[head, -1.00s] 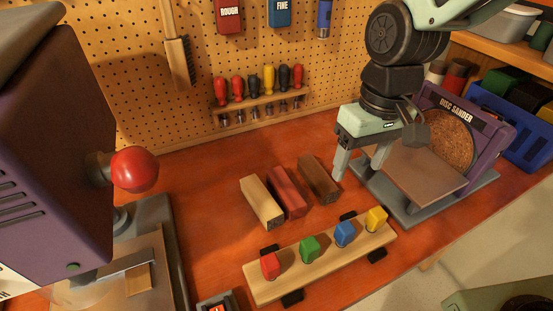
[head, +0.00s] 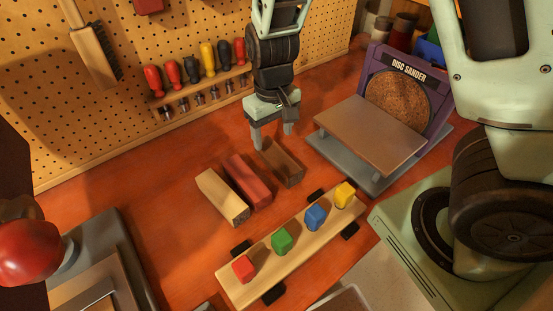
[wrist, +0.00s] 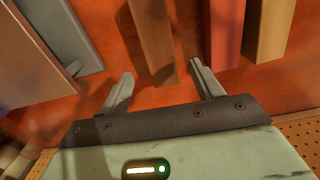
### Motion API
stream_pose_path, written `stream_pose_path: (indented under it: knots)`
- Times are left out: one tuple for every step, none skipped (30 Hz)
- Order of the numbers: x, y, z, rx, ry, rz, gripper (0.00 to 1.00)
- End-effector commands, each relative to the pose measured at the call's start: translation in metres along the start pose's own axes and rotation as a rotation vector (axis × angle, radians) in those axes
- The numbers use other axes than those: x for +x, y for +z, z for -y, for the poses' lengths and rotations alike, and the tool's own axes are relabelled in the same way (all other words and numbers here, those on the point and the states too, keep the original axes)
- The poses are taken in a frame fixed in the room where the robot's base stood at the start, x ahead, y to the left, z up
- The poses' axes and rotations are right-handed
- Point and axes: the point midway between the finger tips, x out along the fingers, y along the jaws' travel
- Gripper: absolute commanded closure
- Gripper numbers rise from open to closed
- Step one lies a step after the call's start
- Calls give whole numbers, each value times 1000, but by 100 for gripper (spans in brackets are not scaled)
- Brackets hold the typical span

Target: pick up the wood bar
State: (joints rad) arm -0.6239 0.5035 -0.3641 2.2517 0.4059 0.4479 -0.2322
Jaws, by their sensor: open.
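Three bars lie side by side on the red-brown bench. In the head view they are a pale wood bar (head: 220,195), a reddish bar (head: 247,181) and a dark brown bar (head: 281,163). My gripper (head: 271,137) is open and empty, fingers down, at the far end of the dark brown bar. In the wrist view, the near end of the dark brown bar (wrist: 152,38) shows between the lines of my open fingers (wrist: 161,74). The reddish bar (wrist: 224,32) and the pale wood bar (wrist: 270,30) lie to its right. Contact cannot be told.
A disc sander (head: 370,130) stands right of the bars. A wooden rack (head: 297,250) with coloured blocks lies in front. Screwdrivers (head: 192,68) hang on the pegboard behind.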

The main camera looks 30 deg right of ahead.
Motion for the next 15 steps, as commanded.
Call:
stream_pose_path:
  knots:
    - [8,0,0,2,0,2,35]
    - [11,0,0,1,0,2,35]
    - [15,0,0,0,0,2,35]
    - [17,0,0,0,0,1,35]
    - [18,0,0,1,0,0,35]
    - [20,0,0,1,0,-1,35]
    - [21,0,0,1,0,0,35]
    - [23,0,0,1,0,1,35]
    - [26,0,0,-1,0,2,35]
    - [29,-1,0,0,0,2,35]
    - [33,-1,0,1,0,2,35]
    - [39,-1,0,0,1,4,35]
    - [43,-2,0,2,0,3,35]
    - [47,-2,0,1,0,4,35]
    - [53,-3,1,2,0,3,35]
